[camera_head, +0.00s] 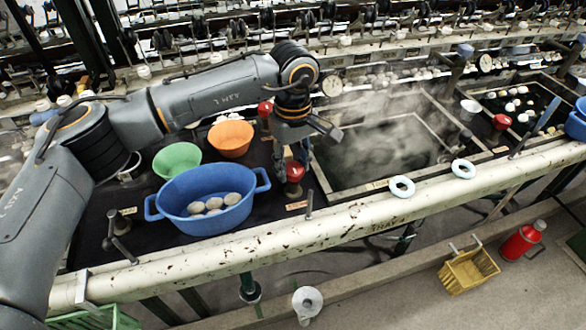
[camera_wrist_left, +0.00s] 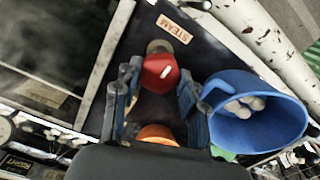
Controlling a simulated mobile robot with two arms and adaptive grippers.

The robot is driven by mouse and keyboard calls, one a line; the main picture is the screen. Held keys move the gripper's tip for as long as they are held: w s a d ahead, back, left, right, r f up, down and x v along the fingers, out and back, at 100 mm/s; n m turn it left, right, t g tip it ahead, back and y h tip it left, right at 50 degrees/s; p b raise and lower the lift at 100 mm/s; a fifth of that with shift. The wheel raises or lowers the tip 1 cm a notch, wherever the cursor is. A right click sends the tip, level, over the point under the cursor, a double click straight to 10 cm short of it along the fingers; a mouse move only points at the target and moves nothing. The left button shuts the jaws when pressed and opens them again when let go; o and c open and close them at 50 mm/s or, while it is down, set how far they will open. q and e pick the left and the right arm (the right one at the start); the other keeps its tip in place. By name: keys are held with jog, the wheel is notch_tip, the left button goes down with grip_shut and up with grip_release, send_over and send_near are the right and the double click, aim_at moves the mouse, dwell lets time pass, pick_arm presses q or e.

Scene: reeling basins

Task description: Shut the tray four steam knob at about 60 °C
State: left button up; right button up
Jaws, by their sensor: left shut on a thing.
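The red steam knob (camera_head: 294,171) stands on the dark deck left of the steaming basin, behind the rail marked TRAY 4. It also shows in the left wrist view (camera_wrist_left: 160,72), with a white mark on its top, beside a STEAM label (camera_wrist_left: 173,29). My left gripper (camera_head: 291,160) reaches down over the knob, its fingers (camera_wrist_left: 158,80) on either side of it, shut on it. The fingers and arm hide part of the knob in the head view. A round dial (camera_head: 332,87) stands behind the basin; its reading is too small to tell. My right gripper is not in view.
A blue tub (camera_head: 190,190) with several cocoons, a green bowl (camera_head: 177,158) and an orange bowl (camera_head: 230,137) stand left of the knob. Another red knob (camera_head: 265,108) is behind.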

aim_at(293, 167)
pick_arm(q)
jog(key=shift+r, duration=0.1)
dwell(0.4)
jog(key=o, duration=1.2)
jog(key=shift+c, duration=0.2)
notch_tip(293, 167, up, 12)
